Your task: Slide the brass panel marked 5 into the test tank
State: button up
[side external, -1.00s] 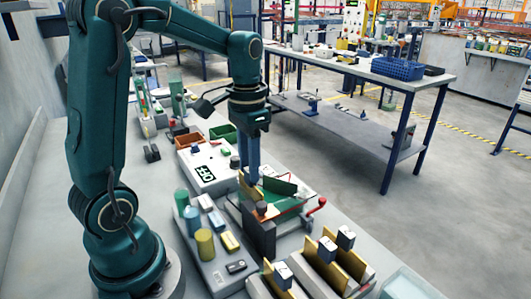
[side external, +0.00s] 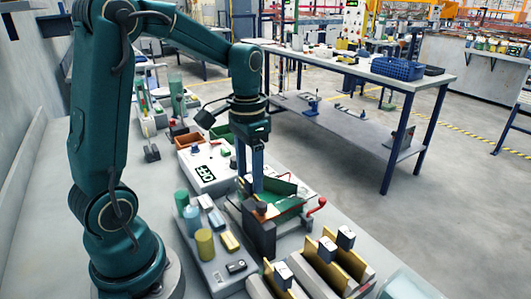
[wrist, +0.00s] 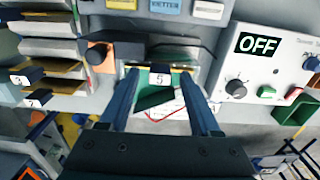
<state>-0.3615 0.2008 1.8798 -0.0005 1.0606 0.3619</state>
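The panel marked 5 shows in the wrist view by its white label on a dark block (wrist: 160,79). It lies between the two finger tips of my gripper (wrist: 160,78), with a gap on each side. My gripper is open, and in the side view (side external: 250,188) it points down at the test tank. The tank (side external: 262,232) has a dark front, a green inside and a red-handled part at its right. A bit of brass shows beside the fingers at the tank. How deep the panel sits in the tank is hidden.
More brass panels with labelled blocks stand in a rack (side external: 322,268) at the front right; the wrist view shows labels 3 and 7. A white control box (side external: 203,172) reading OFF stands behind the tank. Coloured cylinders (side external: 205,243) stand left of the tank.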

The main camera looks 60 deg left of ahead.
jog(key=shift+r, duration=0.1)
jog(key=shift+r, duration=2.5)
jog(key=s+d+t, duration=0.5)
jog(key=s+d, duration=0.4)
jog(key=shift+t, duration=0.3)
